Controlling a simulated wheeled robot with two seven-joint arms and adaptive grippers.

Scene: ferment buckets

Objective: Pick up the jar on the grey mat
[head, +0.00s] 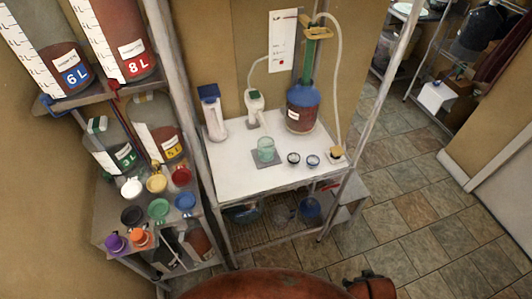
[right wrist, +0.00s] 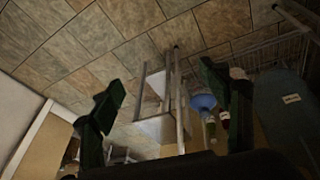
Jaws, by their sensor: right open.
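The jar (head: 265,149) is a small greenish, see-through vessel standing upright on the grey mat (head: 257,161), on the white table in the middle of the head view. My right gripper (right wrist: 162,80) shows in the right wrist view, its two dark fingers spread wide with nothing between them. It is away from the jar, which I cannot make out in that view. My left gripper is in neither view.
On the white table (head: 236,169), two small round dishes (head: 303,159) sit right of the mat. A blue-collared vessel (head: 302,112), a white dispenser (head: 255,104) and a blue-topped white container (head: 212,112) stand behind. Left shelves hold buckets and coloured lids (head: 158,208). Tiled floor (head: 400,220) is clear at right.

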